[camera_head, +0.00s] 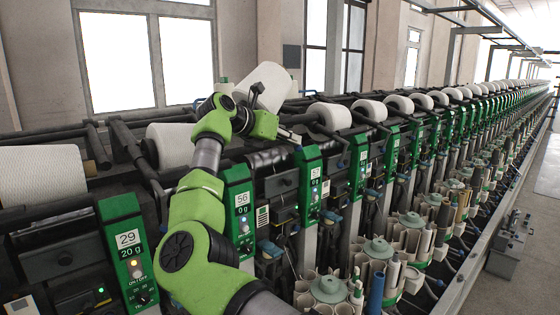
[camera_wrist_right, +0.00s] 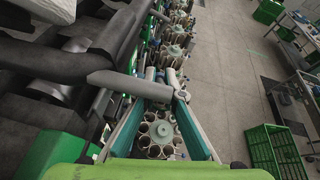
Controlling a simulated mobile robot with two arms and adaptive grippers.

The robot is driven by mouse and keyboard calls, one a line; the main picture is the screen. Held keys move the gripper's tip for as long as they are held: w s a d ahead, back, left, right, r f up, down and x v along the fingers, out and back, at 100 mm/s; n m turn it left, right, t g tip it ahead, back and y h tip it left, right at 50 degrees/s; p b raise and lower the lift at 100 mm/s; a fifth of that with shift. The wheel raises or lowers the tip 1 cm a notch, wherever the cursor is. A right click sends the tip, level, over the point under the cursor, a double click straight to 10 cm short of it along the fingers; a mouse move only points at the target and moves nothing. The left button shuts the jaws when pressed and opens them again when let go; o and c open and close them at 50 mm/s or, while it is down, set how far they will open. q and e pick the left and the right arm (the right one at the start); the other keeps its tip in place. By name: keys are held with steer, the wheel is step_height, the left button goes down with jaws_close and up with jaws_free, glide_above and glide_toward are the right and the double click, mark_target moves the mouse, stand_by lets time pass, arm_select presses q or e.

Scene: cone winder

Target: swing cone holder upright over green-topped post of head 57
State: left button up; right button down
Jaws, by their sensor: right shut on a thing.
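The head 57 panel (camera_head: 311,183) is green and stands just right of my right forearm. A large white cone (camera_head: 268,84) sits raised and tilted above my wrist, higher than the neighbouring cones. My right gripper (camera_head: 290,135) is at the machine's upper rail, below and right of that cone. In the right wrist view its teal fingers (camera_wrist_right: 158,105) are shut on the grey bar of the cone holder (camera_wrist_right: 130,85). My left gripper is out of view.
The head 56 panel (camera_head: 240,212) is close beside my forearm, and the head 29 panel (camera_head: 130,255) is at front left. Neighbouring cones (camera_head: 330,116) lie along the rail. Round tube magazines (camera_head: 326,288) stand below. A green crate (camera_wrist_right: 275,150) stands on the floor.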

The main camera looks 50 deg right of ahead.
steer(key=h+b, duration=0.2)
steer(key=d+r+h+b, duration=0.1)
steer(key=h+b, duration=0.1)
steer(key=b, duration=0.1)
steer(key=h+b, duration=0.2)
steer(key=b, duration=0.1)
steer(key=shift+s+d+r, duration=0.1)
steer(key=shift+d+r, duration=0.1)
steer(key=shift+r, duration=0.15)
steer(key=shift+r+n+h+b, duration=0.3)
steer(key=shift+r+h+b, duration=0.25)
steer(key=shift+h+b, duration=0.4)
steer(key=shift+r+b, duration=0.35)
steer(key=shift+b, duration=0.15)
steer(key=shift+d+h, duration=0.1)
steer(key=shift+h, duration=0.15)
steer(key=c, duration=2.3)
jaws_free()
steer(key=shift+c, duration=0.2)
steer(key=shift+o, duration=0.9)
steer(key=shift+d+f, duration=0.15)
steer(key=shift+d, duration=0.05)
